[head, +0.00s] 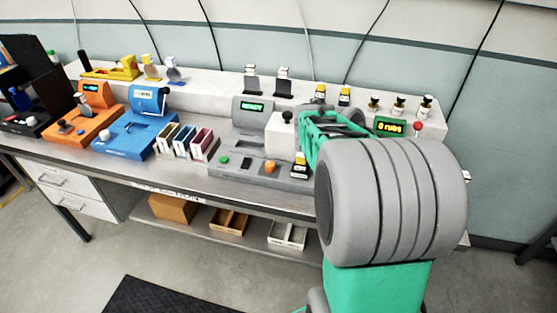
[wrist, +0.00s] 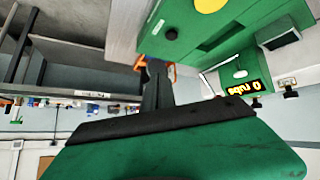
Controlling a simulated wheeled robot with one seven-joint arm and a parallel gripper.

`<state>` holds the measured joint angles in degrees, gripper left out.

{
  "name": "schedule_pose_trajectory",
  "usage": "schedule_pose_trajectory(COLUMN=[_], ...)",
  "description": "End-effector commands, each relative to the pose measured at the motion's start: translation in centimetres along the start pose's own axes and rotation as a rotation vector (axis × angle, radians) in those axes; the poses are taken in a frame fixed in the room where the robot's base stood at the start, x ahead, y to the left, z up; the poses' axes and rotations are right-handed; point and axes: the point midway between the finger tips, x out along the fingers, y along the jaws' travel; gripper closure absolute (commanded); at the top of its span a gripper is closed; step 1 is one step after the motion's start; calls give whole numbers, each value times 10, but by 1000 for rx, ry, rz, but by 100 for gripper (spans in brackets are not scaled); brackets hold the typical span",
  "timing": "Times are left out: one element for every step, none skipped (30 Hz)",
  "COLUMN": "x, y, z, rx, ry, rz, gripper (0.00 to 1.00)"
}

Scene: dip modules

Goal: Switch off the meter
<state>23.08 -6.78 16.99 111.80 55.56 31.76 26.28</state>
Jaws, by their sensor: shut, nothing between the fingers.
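Several bench units have displays, and none is clearly labelled as the meter. A lit display reading "0 rubs" (head: 390,126) stands at the right, partly behind my arm. It also shows upside down in the wrist view (wrist: 244,88), on a green unit (wrist: 225,30) with a yellow round button (wrist: 209,4). My gripper's dark fingers (wrist: 155,68) are shut and empty, their tips close to the green unit's edge beside a small orange part (wrist: 171,73). Contact cannot be told. In the head view my arm hides the fingertips and most of this unit.
A grey unit (head: 252,112), a blue unit (head: 135,135) and an orange unit (head: 92,122) stand to the left. Small trays (head: 203,143) sit between the blue and grey units. Stamp-like pieces (head: 283,82) stand on the rear shelf. Open boxes (head: 288,235) lie below the bench.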

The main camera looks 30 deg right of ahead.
Motion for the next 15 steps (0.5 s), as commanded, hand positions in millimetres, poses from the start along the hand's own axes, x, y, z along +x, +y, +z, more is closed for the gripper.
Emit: schedule_pose_trajectory(x=[-6,-12,-19,-25,-32,-41,-48,-56,-67,-76,-86,-100,-110,-121,-134], y=[-13,-20,-29,-35,-41,-48,-52,-56,-60,-62,-63,-62,-59,-55,-48], z=[20,31,47,60,72,91,105,121,143,161,179,206,226,246,273], rx=[-62,-105,-164,-212,-259,-327,-381,-438,-520,-587,-658,-760,-839,-921,-1033], ry=[-28,-47,-71,-90,-107,-131,-148,-166,-188,-204,-220,-239,-252,-264,-276], rz=[-57,-91,-137,-172,-208,-257,-295,-335,-391,-435,-482,-546,-594,-645,-710], gripper=[100,100,100,100,100,100,100,100,100,100,100,100,100,100,100])
